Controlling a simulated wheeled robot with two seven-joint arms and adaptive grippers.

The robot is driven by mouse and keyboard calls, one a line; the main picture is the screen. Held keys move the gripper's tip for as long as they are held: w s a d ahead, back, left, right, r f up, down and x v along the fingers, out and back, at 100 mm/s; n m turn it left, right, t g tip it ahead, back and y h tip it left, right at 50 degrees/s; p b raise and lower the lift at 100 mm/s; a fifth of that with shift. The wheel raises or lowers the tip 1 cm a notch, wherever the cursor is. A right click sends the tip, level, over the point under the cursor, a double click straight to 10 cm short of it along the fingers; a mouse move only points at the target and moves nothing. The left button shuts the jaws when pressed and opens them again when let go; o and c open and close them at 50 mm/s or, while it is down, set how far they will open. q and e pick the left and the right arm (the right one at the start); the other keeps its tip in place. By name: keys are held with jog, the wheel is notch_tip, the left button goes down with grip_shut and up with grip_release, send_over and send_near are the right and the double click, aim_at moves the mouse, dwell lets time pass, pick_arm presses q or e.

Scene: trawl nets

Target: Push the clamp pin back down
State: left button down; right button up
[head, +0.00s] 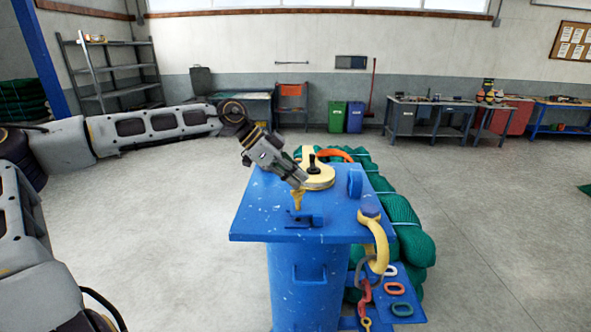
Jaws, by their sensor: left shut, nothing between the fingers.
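My left gripper (297,186) reaches over the blue bench stand (256,226) from the left, tilted down to the right. It is shut with nothing held. A small dark blue clamp (306,220) is fixed to the stand's top just below the fingertips. A small yellow piece shows between the gripper and the clamp; I cannot tell whether it is the clamp pin or part of my fingertips, nor whether they touch. My right gripper is out of view.
A yellow shackle (379,245) hangs at the stand's right edge, above a blue side shelf (389,276) with several coloured links. Green net bundles (409,238) lie behind and right of the stand. Open floor surrounds it. Workbenches and bins stand along the far wall.

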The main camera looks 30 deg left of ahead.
aim_at(298, 190)
pick_arm(q)
jog(key=shift+f, duration=0.15)
jog(key=shift+f+b, duration=0.75)
jog(key=shift+f, duration=0.8)
jog(key=shift+r, duration=0.15)
